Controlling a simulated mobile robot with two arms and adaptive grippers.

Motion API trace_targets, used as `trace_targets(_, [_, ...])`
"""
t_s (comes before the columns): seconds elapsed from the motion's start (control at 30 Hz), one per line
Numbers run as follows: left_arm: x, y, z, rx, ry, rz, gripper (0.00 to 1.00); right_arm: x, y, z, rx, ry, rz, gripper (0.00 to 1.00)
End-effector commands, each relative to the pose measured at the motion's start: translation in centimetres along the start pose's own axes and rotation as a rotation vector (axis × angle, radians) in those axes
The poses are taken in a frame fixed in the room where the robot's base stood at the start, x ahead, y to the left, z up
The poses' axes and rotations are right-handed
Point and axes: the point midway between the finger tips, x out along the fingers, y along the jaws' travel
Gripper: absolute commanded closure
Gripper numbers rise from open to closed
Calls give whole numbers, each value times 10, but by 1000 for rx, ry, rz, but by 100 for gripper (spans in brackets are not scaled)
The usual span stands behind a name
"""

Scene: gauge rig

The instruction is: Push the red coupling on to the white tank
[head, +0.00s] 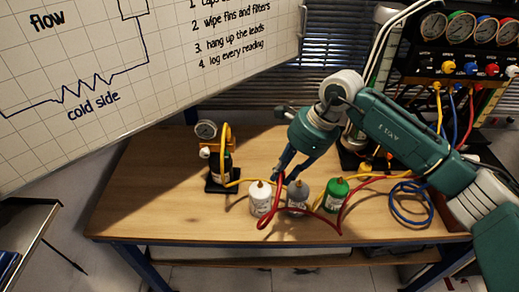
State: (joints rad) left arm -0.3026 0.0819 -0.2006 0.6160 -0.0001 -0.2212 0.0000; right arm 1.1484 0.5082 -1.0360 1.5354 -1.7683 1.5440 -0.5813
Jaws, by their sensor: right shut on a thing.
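The white tank (260,200) stands on the wooden bench, leftmost of three small tanks, with a small orange-brown fitting on top. My right gripper (280,176) comes down from the upper right, just above and to the right of the white tank's top. It is shut on the end of the red hose (341,217), where the red coupling (280,180) shows only as a small patch at the fingertips. The coupling looks apart from the white tank, though the exact gap is hard to tell. My left gripper is not in view.
A grey tank (298,194) and a green tank (337,196) stand close to the right. A small gauge stand (207,150) with a yellow hose is at left. A blue hose coil (411,203) lies at right, below the gauge panel (470,60). A tilted whiteboard (150,75) hangs over the left. Bench front-left is clear.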

Motion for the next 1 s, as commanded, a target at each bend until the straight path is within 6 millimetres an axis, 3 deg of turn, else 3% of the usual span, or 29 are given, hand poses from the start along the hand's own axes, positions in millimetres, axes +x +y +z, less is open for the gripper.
trace_targets(0.03, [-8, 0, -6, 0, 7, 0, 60, 1, -4, 15, 101, -2, -37, 100])
trace_targets(0.13, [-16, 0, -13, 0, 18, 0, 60, 6, -17, 33, 324, 5, -123, 100])
trace_targets(0.4, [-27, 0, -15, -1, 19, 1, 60, 16, -40, 58, 741, 24, -280, 100])
trace_targets(1.0, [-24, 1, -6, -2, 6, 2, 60, 19, -44, 59, 832, 29, -315, 100])
